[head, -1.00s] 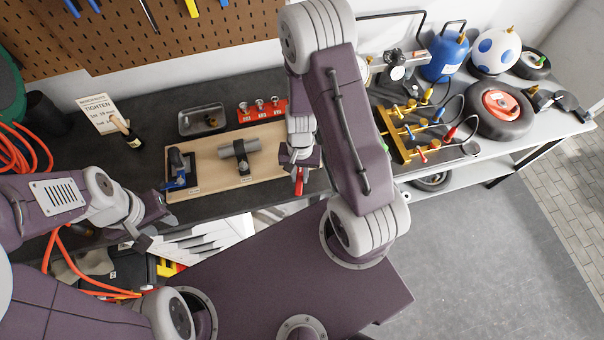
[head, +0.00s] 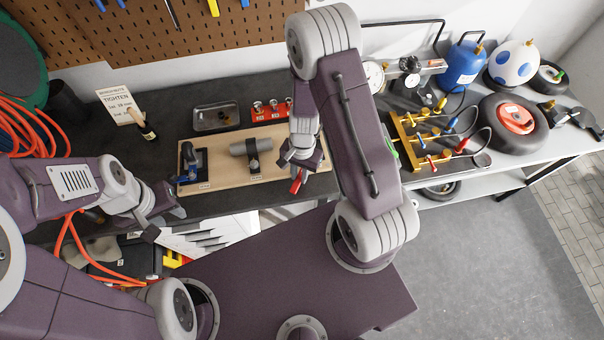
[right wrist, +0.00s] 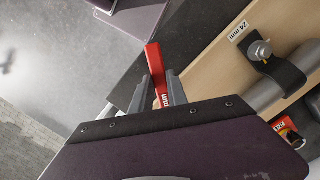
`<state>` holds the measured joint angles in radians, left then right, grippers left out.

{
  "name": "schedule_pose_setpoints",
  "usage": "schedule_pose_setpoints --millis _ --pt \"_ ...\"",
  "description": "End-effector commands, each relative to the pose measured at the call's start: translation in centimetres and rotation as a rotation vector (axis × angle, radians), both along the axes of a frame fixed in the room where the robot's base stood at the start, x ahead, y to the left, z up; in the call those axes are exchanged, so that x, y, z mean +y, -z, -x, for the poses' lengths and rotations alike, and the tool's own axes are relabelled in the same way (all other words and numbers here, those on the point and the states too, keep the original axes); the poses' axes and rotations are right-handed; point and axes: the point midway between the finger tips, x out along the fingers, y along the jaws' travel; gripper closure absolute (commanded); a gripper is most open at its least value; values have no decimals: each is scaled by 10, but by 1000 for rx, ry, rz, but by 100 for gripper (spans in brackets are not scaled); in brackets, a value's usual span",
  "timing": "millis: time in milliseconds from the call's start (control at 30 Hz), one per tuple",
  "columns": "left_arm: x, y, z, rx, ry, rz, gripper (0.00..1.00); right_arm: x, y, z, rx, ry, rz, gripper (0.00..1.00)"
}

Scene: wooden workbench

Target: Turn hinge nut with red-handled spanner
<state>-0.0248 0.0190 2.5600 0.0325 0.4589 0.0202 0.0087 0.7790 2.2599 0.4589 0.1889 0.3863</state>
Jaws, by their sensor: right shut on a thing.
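The red-handled spanner (right wrist: 156,68) is in my right gripper (right wrist: 168,92), which is shut on its handle. In the head view the red handle (head: 296,186) points down from my right gripper (head: 298,165), at the front edge of the wooden board (head: 218,178). The spanner's jaw end is hidden. In the right wrist view a bolt with a nut (right wrist: 261,49) sits on a black strap beside a "24 mm" label. The strap holds a grey pipe (head: 250,146). A blue-and-black fitting (head: 188,162) stands at the board's left. Which fitting is the hinge is unclear. My left gripper (head: 163,224) looks open and empty.
A metal tray (head: 215,117) and a red holder (head: 270,110) stand behind the board. Gauges and a brass manifold (head: 408,138) fill the right. My right arm hides the board's right part.

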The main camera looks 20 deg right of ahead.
Motion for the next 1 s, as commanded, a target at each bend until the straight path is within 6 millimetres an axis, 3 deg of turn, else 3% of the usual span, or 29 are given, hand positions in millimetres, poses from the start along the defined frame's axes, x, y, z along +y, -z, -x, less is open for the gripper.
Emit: schedule_pose_setpoints --millis 233,567,1000 --pt "0 -10 0 0 0 0 64 9 -1 -11 0 126 0 100" --pt "0 -10 0 0 0 0 64 10 0 -13 -2 140 0 100" --pt "0 -30 0 0 0 0 64 20 -1 -33 -1 336 0 100"
